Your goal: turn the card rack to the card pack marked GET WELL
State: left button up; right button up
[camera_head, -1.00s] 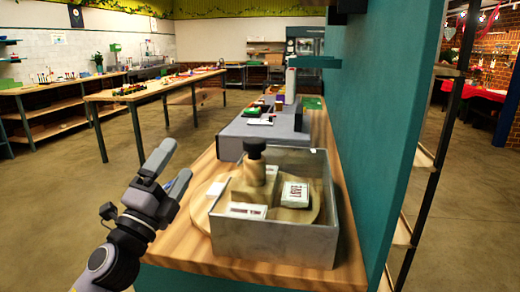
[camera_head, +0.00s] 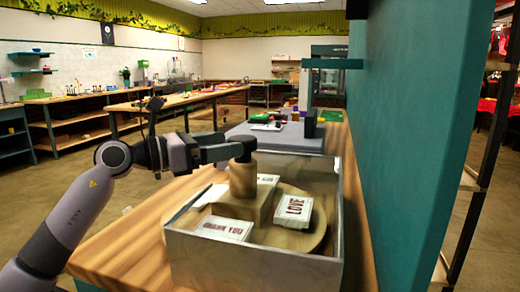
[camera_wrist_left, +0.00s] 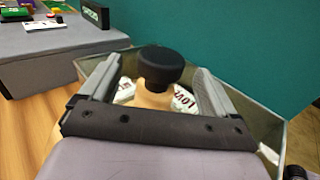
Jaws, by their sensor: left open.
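The card rack (camera_head: 318,225) is a round wooden turntable inside a grey open-topped box, with a central wooden post (camera_head: 243,182) and a black knob (camera_wrist_left: 161,66) on top. A pack marked LOVE (camera_head: 294,207) lies at its right, and one marked THANK YOU (camera_head: 222,229) at its front left. Two further packs, at the left (camera_head: 206,196) and behind the post (camera_head: 268,179), show no readable words; I see no GET WELL mark. My left gripper (camera_head: 236,147) is at the knob; in the wrist view its open fingers stand either side of it. Contact cannot be told. My right gripper is not in view.
The box's walls (camera_head: 250,268) surround the turntable on the wooden counter (camera_head: 130,238). A teal wall (camera_head: 400,130) rises close on the right. A grey block (camera_head: 285,137) with small items stands behind the box. The counter left of the box is mostly clear.

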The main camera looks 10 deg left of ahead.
aim_at(251, 137)
pick_arm(q)
jog(key=shift+p+x, duration=0.6)
jog(key=shift+x, duration=2.85)
jog(key=shift+s, duration=0.1)
jog(key=shift+c, duration=0.3)
jog(key=c, duration=1.4)
